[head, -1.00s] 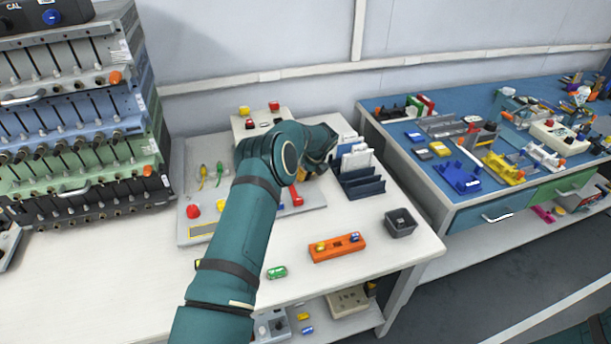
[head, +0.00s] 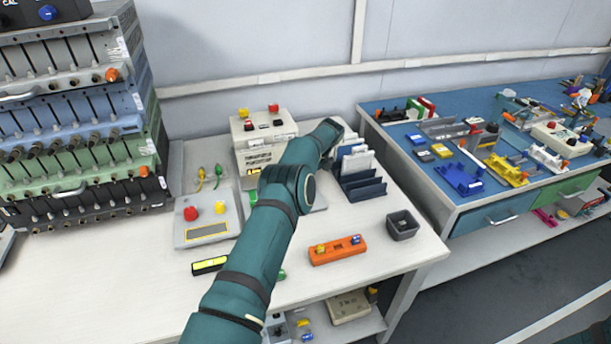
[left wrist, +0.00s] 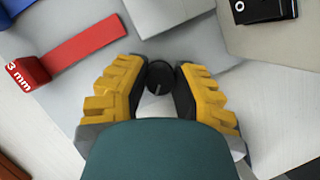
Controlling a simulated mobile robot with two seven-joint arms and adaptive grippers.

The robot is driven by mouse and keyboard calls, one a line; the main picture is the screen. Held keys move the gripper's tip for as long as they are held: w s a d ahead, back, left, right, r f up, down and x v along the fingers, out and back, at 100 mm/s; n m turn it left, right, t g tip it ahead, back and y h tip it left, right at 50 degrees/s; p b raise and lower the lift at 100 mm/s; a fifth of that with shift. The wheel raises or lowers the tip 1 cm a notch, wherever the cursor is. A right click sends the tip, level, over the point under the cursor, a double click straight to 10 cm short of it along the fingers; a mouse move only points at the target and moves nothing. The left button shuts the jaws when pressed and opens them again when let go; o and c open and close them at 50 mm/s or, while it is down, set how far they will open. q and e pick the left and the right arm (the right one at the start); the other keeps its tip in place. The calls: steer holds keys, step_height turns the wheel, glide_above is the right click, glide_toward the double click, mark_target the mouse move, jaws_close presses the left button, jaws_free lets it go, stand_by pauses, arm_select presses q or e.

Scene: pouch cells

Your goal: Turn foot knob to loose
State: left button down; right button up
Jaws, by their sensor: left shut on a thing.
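A small round black knob (left wrist: 160,77) with a light line on its face stands on a pale grey plate in the left wrist view. My left gripper (left wrist: 160,82) has its yellow-backed fingers on both sides of this knob and is shut on it. The line on the knob runs roughly up and down in that view. No loose or tight marking is readable. In the head view my left arm hides the knob and the gripper. My right gripper is in neither view.
A red bar marked "3 mm" (left wrist: 85,45) lies left of the knob. A black block (left wrist: 262,8) is at the upper right. In the head view, a dark rack (head: 362,188) with pouches stands right of my arm, with an orange holder (head: 338,250) and a grey bin (head: 403,226) nearer.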

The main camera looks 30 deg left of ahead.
arm_select(q)
steer(key=shift+a, duration=0.1)
steer(key=c, duration=1)
jaws_free()
steer(key=v, duration=1.2)
